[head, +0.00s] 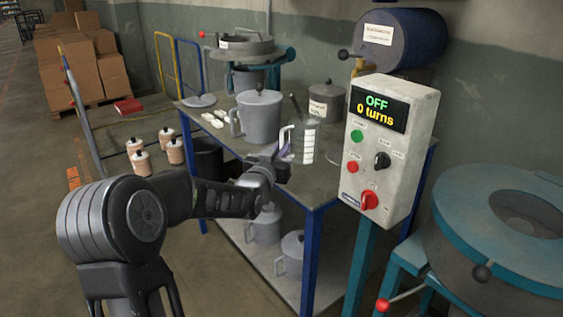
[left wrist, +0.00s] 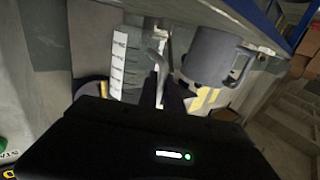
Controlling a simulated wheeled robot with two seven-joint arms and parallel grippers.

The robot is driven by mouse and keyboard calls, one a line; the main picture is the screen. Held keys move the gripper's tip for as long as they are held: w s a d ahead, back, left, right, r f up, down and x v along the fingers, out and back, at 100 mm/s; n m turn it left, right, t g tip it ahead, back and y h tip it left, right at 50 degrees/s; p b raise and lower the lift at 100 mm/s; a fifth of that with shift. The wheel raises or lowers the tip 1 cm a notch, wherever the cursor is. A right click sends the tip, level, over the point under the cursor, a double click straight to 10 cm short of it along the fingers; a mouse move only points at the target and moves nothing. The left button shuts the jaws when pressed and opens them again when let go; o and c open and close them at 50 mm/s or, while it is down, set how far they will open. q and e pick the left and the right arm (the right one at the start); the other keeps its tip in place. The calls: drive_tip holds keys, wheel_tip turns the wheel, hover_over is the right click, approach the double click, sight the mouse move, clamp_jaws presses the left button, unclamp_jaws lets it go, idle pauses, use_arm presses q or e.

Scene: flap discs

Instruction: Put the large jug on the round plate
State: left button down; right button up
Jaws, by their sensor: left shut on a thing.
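A clear measuring jug (head: 309,141) with a white scale strip is near the front right of the work table; a dark stick shows at its top. My left gripper (head: 276,160) is shut on its handle side. In the left wrist view the jug's strip (left wrist: 118,62) is left of my fingers (left wrist: 165,88). I cannot tell whether the jug touches the table. A big grey lidded jug (head: 261,119) stands behind, its handle to the left; it also shows in the left wrist view (left wrist: 208,56). A flat round grey plate (head: 198,101) lies at the table's far left. My right gripper is not in view.
The control box (head: 392,145) reading "OFF, 0 turns" stands close right of the measuring jug. A grey labelled pot (head: 326,100) is behind it. White pieces (head: 215,119) lie left of the grey jug. More grey jugs (head: 290,254) are on the lower shelf.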

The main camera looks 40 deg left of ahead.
use_arm(q)
drive_tip(key=shift+f+b, duration=0.4)
drive_tip(key=shift+f, duration=1.45)
drive_tip(key=shift+f, duration=0.1)
drive_tip(key=c, duration=1.5)
unclamp_jaws()
drive_tip(key=shift+p, duration=0.5)
drive_tip(key=b+v, duration=0.1)
drive_tip(key=v, duration=0.6)
drive_tip(key=shift+s, duration=0.4)
drive_tip(key=shift+d, duration=0.2)
drive_tip(key=shift+c, duration=0.4)
